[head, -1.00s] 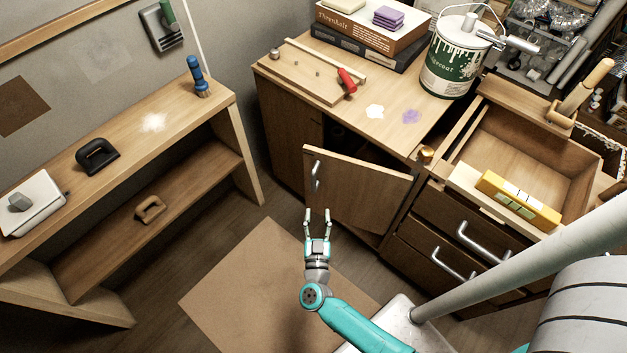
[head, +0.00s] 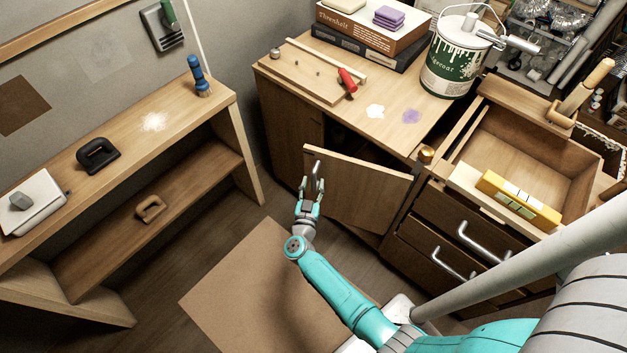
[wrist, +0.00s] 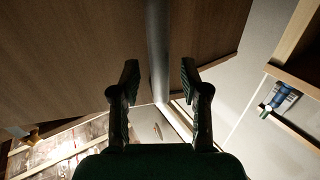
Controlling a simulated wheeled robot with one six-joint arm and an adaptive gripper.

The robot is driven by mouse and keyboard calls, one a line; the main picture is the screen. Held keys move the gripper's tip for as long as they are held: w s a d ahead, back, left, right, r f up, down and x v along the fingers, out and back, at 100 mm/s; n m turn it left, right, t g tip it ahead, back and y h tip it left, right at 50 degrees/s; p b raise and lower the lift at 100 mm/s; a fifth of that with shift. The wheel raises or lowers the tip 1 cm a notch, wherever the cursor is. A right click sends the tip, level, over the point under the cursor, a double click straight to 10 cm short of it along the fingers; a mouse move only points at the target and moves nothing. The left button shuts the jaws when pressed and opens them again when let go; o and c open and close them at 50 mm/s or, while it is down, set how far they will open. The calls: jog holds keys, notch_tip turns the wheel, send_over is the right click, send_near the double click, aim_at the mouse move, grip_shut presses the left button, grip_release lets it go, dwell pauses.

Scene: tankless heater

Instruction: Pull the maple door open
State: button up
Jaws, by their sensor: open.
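The maple door (head: 365,195) of the low cabinet stands partly open, swung out into the room, with a dark gap behind its top edge. Its metal bar handle (head: 317,172) is near the free left edge. My gripper (head: 310,186) is at the handle, fingers apart. In the wrist view the door's wood face (wrist: 70,60) fills the upper left, and the handle (wrist: 157,50) runs as a grey bar between the two open fingers of my gripper (wrist: 160,78). I see no clear contact between fingers and bar. The lower part of the handle is hidden by the fingers in the head view.
An open drawer (head: 482,200) with a yellow box (head: 518,200) juts out right of the door. A paint can (head: 450,70) and a red-handled tool (head: 347,80) sit on the cabinet top. A floor mat (head: 240,290) lies below.

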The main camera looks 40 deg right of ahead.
jog(key=shift+x, duration=0.95)
grip_shut()
jog(key=shift+s, duration=0.1)
